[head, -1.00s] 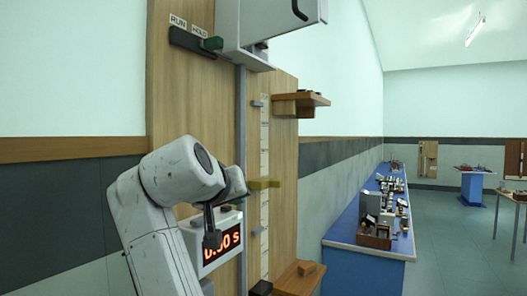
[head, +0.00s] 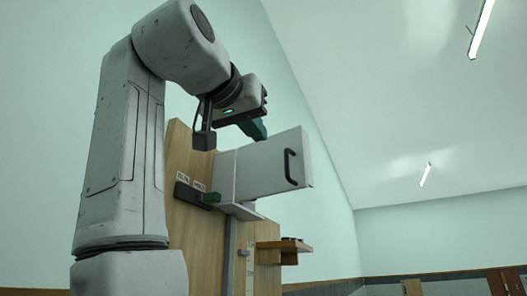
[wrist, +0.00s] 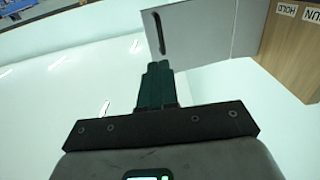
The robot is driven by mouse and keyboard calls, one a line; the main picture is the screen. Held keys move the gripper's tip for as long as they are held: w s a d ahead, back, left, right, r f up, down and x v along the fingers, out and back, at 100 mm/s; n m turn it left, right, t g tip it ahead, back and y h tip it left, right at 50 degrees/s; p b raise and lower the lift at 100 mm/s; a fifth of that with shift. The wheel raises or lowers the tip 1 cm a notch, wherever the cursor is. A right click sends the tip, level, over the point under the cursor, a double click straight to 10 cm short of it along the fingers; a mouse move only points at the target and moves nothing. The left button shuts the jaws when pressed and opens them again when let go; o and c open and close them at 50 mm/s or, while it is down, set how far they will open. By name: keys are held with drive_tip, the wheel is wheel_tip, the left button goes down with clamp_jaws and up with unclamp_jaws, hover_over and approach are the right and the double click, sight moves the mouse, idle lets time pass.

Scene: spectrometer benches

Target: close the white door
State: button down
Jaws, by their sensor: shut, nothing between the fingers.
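The white door (head: 270,165) is a flat panel with a black handle (head: 290,168) near its right edge. It stands out from a white housing (head: 224,176) high on a wooden board, and looks open. My gripper (head: 261,136) is shut and empty, its green fingers pointing down just above the door's top edge. In the wrist view the shut fingertips (wrist: 158,66) overlap the edge of the door panel (wrist: 215,30), near the handle (wrist: 159,33). I cannot tell whether they touch it. The housing's inside is hidden from me.
The wooden board (head: 190,240) carries a dark bar with a green knob (head: 210,197) beside RUN and HOLD labels. A small wooden shelf (head: 284,246) juts out lower right. The space right of the door is clear.

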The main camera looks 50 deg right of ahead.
sight(286, 167)
drive_tip(key=p+x, duration=0.3)
drive_tip(key=x, duration=0.9)
drive_tip(key=shift+w+d+p, duration=0.15)
drive_tip(key=shift+d+p, duration=0.15)
drive_tip(key=shift+p, duration=0.1)
drive_tip(key=shift+w+d, duration=0.1)
drive_tip(key=shift+d, duration=0.25)
drive_tip(key=shift+f, duration=0.1)
